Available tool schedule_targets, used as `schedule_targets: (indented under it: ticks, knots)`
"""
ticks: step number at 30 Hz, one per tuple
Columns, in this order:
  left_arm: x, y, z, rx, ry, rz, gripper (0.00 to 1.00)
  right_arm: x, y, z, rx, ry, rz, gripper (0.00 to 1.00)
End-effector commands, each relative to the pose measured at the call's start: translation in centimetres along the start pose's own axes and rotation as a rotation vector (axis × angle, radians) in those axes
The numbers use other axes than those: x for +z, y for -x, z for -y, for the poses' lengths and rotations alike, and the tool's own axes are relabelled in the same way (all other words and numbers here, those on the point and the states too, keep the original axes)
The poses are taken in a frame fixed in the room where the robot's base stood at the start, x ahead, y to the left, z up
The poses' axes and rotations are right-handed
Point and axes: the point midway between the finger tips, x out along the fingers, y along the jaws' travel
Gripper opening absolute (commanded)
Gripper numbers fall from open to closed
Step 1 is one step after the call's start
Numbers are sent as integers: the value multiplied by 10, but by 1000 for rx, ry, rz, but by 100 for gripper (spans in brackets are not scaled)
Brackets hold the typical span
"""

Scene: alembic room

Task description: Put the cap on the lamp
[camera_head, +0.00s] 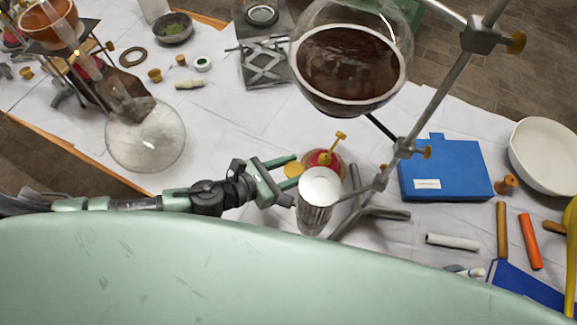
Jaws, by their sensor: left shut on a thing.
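My left gripper (292,170) comes in from the left with its green fingers pointing right. It is shut on a small round brass-coloured cap (294,169), which shows between the fingertips. The lamp (336,161) is a red, rounded body with brass fittings on top, just right of the fingertips. The cap appears beside the lamp's left edge; whether they touch cannot be told. A silvery cylinder with a white open top (314,213) hides the front of the lamp. My right gripper is not in view.
A metal stand (432,110) slants beside the lamp and bears a round flask of dark liquid (350,75) above. A clear round flask (145,140) stands left. A blue box (445,170), white bowl (545,155) and sticks lie right.

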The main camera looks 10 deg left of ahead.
Motion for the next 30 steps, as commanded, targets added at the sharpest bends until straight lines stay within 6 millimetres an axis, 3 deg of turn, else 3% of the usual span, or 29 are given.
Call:
schedule_targets:
  ticks: [30]
  knots:
    - [34, -75, 0, 0, -1, 2, 3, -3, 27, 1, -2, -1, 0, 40]
